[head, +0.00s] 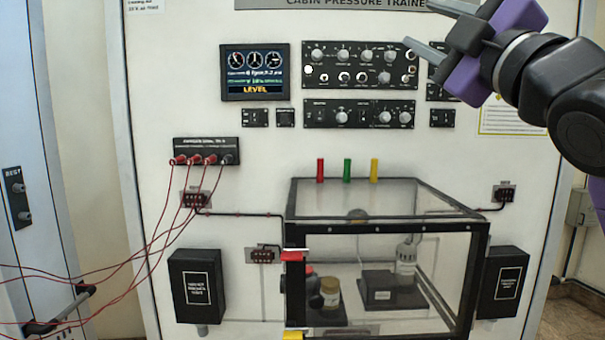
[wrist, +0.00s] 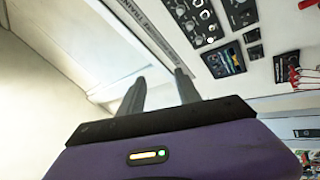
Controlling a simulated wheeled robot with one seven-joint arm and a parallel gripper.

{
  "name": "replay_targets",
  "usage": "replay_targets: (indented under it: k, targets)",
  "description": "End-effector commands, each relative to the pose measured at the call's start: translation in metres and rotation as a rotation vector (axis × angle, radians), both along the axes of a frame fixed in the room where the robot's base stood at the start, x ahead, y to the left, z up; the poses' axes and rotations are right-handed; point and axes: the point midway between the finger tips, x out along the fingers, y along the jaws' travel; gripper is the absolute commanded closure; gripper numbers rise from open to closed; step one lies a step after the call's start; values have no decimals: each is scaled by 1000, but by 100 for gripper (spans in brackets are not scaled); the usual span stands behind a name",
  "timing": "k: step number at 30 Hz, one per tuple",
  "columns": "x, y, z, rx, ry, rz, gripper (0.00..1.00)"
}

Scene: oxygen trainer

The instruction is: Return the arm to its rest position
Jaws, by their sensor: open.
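My gripper (head: 428,28) is at the upper right of the head view, raised in front of the top right part of the trainer panel (head: 270,205). Its two grey fingers are spread apart with nothing between them. My black and purple arm comes in from the right edge. In the wrist view the fingers of my gripper (wrist: 160,92) also stand apart and empty, with the panel's instruments beyond them, tilted in the picture. The gripper touches nothing that I can see.
A clear-walled box (head: 385,265) with a black frame stands low in front of the panel. A screen (head: 254,72) and black control units (head: 360,65) are on the panel. Red cables (head: 150,245) hang at the left. Black boxes (head: 197,285) flank the clear box.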

Motion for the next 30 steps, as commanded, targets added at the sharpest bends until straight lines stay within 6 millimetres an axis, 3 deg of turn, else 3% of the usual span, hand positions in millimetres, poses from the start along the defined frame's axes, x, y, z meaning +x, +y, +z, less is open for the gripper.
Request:
replay_targets:
  k: [8, 17, 23, 30]
  targets:
    - [-8, -23, -75, 345, -34, 178, 60]
    - [-29, -47, -176, 663, -36, 276, 60]
    - [-52, -57, -250, 838, -18, 293, 60]
    - [-94, -61, -338, 1001, 26, 277, 60]
